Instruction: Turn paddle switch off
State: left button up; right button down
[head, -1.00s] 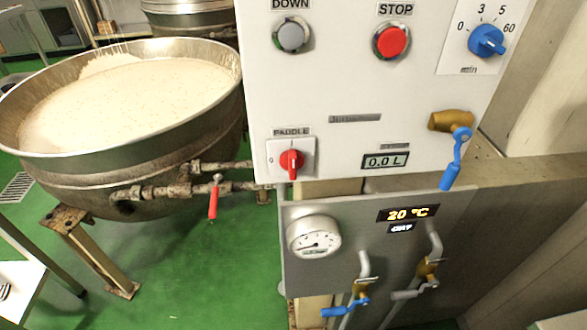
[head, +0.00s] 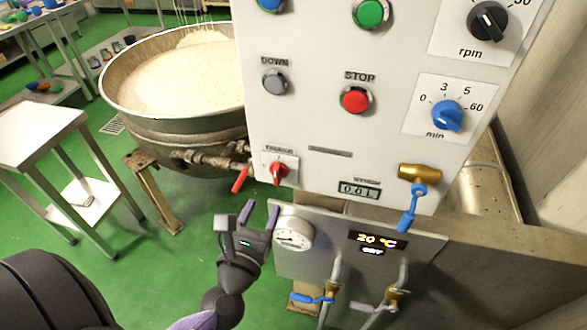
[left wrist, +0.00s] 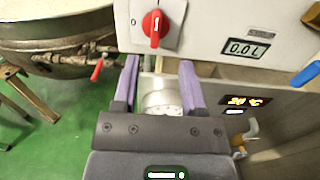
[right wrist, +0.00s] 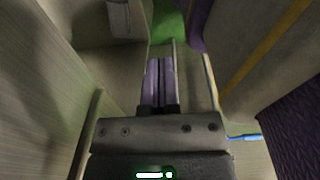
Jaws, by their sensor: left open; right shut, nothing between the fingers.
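The paddle switch is a red rotary knob (head: 279,173) on a small white plate at the lower left of the white control panel (head: 330,120). In the left wrist view the red knob (left wrist: 155,27) shows large at the top, its handle near vertical. My left gripper (head: 259,212) is open and empty, below and slightly left of the knob and apart from it. Its fingers (left wrist: 159,82) point up toward the panel. My right gripper (right wrist: 158,82) is shut and empty, seen only in its wrist view, away from the switch.
A round gauge (head: 293,233) sits just right of my left gripper. A red-handled valve (head: 240,180) sticks out left of the switch by the kettle (head: 180,85). Blue-handled valves (head: 312,298) hang below the grey panel. A side table (head: 40,125) stands at left.

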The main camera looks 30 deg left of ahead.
aim_at(275, 175)
pick_arm(q)
jog(key=x, duration=1)
jog(key=shift+s+a+f+p, duration=0.1)
jog(key=shift+p, duration=0.2)
grip_shut()
